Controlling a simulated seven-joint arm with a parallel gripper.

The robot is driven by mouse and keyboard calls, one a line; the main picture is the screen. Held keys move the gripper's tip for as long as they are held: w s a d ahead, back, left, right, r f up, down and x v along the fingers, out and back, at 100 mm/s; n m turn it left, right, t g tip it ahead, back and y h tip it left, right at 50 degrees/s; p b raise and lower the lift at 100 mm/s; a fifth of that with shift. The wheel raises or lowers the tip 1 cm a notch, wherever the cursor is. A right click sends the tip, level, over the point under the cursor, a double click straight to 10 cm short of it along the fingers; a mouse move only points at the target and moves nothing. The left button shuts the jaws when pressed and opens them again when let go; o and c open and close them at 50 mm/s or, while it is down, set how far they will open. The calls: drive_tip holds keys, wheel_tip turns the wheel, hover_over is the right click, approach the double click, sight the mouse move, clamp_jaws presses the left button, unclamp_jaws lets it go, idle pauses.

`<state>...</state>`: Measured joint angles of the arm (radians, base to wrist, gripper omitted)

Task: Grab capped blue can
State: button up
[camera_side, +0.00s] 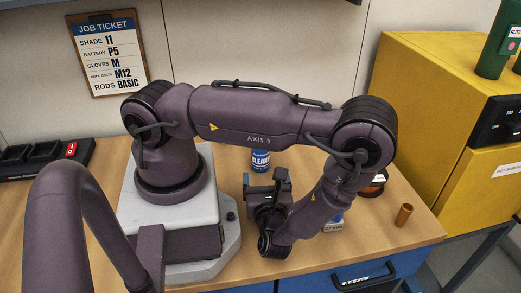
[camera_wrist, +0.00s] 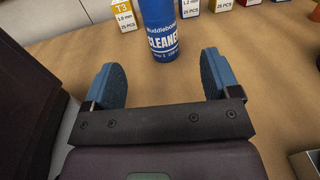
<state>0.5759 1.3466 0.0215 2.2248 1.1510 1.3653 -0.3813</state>
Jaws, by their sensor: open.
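A blue can with white CLEANER lettering (camera_wrist: 158,28) stands upright on the wooden bench. In the wrist view it is ahead of my gripper (camera_wrist: 160,72), roughly centred between the two blue finger pads, and its top is cut off by the frame. In the side view the can (camera_side: 261,161) shows just below my arm, which hides its top, so I cannot see a cap. My gripper (camera_side: 265,181) is low over the bench, on the near side of the can. Its fingers are open and empty, with bare bench between them.
Small labelled boxes stand beyond the can: one marked T3 (camera_wrist: 125,15) to its left, others (camera_wrist: 189,8) to its right. A copper-coloured cylinder (camera_side: 403,215) and a yellow cabinet (camera_side: 420,110) are at the right. Bench between gripper and can is clear.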

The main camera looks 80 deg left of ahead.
sight(261, 154)
drive_tip(key=a, duration=0.8)
drive_tip(key=w+a, duration=0.1)
drive_tip(key=a, duration=0.3)
drive_tip(key=shift+w+a+f, duration=0.1)
drive_tip(key=shift+a+f, duration=0.1)
drive_tip(key=shift+a, duration=0.15)
drive_tip(key=c, duration=1.1)
